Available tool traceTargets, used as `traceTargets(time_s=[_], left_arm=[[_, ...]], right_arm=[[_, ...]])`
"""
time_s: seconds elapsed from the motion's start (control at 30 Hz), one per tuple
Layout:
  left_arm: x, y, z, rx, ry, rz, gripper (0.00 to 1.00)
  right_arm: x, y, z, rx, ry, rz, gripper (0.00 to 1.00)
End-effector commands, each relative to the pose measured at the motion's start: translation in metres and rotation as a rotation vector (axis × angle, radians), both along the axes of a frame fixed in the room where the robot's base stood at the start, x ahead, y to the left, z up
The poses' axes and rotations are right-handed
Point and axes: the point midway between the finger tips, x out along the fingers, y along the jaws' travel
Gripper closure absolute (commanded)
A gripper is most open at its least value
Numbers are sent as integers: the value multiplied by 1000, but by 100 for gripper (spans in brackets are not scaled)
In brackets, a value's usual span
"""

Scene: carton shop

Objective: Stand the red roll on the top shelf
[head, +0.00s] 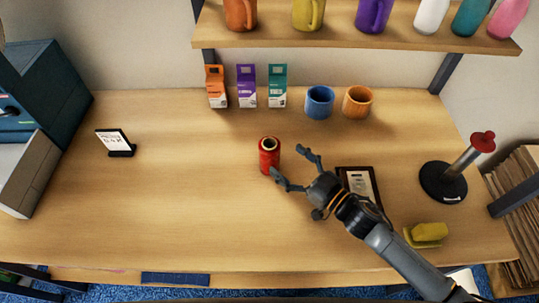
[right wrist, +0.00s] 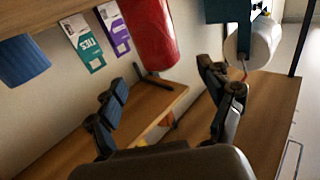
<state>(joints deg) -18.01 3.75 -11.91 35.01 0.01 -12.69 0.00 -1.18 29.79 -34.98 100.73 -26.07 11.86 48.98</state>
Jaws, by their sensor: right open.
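The red roll (head: 269,156) stands upright on the wooden table, with a dark hole in its top. In the right wrist view the red roll (right wrist: 150,32) shows at the top, beyond the fingers. My right gripper (head: 291,162) is open, with its fingers spread just right of the roll; one fingertip looks close to the roll's lower right side. I cannot tell if it touches. The gripper looks empty. The top shelf (head: 350,39) runs across the back, above the table. My left gripper is not in view.
On the shelf stand orange, yellow and purple mugs (head: 373,15) and white, teal and pink vessels. Below are small cartons (head: 246,87) and blue and orange cups (head: 319,102). A dark frame (head: 352,175), a black-based stand (head: 443,181) and a yellow item (head: 427,233) lie right.

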Motion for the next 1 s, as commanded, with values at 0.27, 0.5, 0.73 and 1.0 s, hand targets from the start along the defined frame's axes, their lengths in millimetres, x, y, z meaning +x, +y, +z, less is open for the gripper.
traceTargets(time_s=[0.27,0.5,0.73,1.0], left_arm=[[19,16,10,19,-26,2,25],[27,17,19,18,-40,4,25],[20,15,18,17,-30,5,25],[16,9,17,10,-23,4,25]], right_arm=[[20,20,4,1,-3,0,20],[45,45,3,0,-1,0,20],[49,50,1,-1,-1,1,20],[49,49,2,-1,-1,1,56]])
